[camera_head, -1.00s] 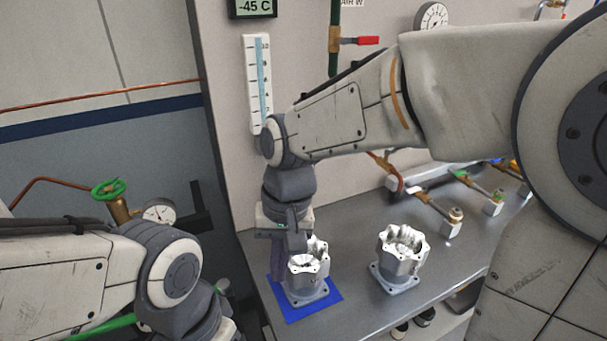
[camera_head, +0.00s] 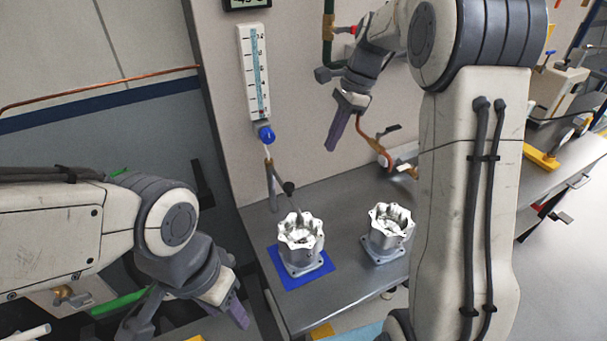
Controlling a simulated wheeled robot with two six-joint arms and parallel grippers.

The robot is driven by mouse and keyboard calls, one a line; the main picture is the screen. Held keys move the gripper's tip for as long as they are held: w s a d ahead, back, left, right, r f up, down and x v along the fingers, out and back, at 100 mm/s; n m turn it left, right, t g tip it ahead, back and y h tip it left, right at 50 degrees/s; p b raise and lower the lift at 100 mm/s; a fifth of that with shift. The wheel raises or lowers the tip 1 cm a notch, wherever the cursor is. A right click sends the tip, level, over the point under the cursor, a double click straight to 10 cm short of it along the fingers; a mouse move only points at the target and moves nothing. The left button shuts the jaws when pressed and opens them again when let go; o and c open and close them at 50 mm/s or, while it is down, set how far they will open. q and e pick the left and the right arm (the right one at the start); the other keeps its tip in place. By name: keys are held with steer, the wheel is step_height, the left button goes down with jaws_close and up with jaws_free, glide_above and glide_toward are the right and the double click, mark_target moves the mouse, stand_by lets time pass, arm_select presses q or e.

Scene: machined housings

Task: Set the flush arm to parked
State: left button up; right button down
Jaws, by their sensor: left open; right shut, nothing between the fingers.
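What looks like the flush arm (camera_head: 277,174) is a thin grey tube on a post at the bench's back left, below a blue knob (camera_head: 266,135). It slopes down to a dark knob (camera_head: 288,187) near the back of a silver housing (camera_head: 300,231). That housing stands upright on a blue mat (camera_head: 284,275). I cannot tell whether the tube's end is over it. My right gripper (camera_head: 337,134) is shut and empty, raised in front of the back panel, right of the tube and apart from it. My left gripper (camera_head: 237,311) is open at the lower left, clear of the bench.
A second silver housing (camera_head: 388,229) stands to the right on the grey bench (camera_head: 338,285). A white gauge strip (camera_head: 254,75) hangs on the panel. A copper pipe with a valve (camera_head: 383,158) is behind the bench.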

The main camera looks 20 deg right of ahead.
steer(key=a+f+p, duration=0.3)
steer(key=a+f, duration=0.4)
steer(key=f, duration=0.2)
steer(key=shift+s+f, duration=0.15)
